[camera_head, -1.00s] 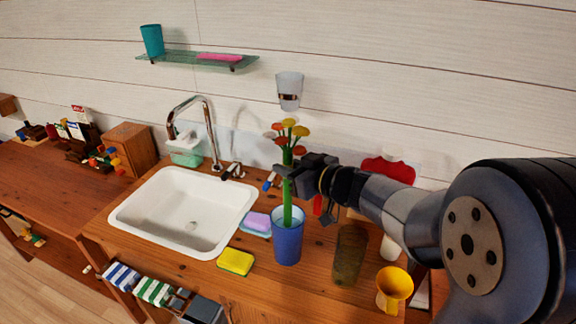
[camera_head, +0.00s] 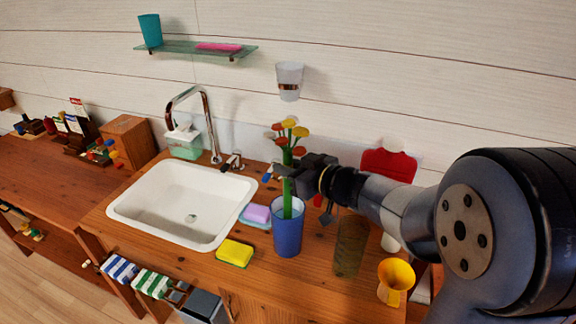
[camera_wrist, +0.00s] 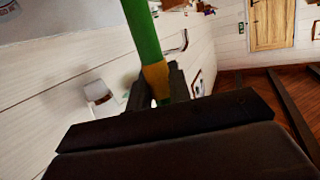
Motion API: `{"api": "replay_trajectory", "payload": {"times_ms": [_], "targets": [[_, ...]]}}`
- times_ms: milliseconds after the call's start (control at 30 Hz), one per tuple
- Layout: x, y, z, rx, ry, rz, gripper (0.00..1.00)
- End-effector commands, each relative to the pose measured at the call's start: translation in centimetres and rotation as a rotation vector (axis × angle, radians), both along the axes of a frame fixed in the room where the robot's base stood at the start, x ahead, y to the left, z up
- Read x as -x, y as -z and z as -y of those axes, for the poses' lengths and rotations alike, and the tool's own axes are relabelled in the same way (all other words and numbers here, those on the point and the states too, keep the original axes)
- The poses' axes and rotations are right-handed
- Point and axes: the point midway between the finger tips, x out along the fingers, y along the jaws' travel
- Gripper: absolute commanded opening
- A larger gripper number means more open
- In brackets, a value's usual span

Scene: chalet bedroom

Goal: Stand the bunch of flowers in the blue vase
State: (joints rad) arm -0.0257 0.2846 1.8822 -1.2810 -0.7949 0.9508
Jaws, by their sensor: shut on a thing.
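The bunch of flowers (camera_head: 288,158) has a thick green stem and yellow, orange and red heads, and stands nearly upright. My gripper (camera_head: 286,172) is shut on the stem below the heads. In the wrist view, the green stem (camera_wrist: 144,35) and a yellowish part (camera_wrist: 156,80) show between the fingers (camera_wrist: 160,92). The blue vase (camera_head: 288,238) stands upright on the wooden counter, directly below my gripper. The stem's lower part runs down into the vase mouth; its lower end is hidden behind the front wall.
A white sink (camera_head: 180,205) lies left of the vase. A faucet (camera_head: 208,120) rises behind the sink.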

Motion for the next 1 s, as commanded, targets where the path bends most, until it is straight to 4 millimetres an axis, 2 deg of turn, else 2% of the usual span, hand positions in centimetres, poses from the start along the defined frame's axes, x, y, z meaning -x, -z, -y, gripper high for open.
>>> {"api": "replay_trajectory", "payload": {"times_ms": [1000], "targets": [[0.0,3.2,0.0,0.0,0.0,0.0,0.0]]}}
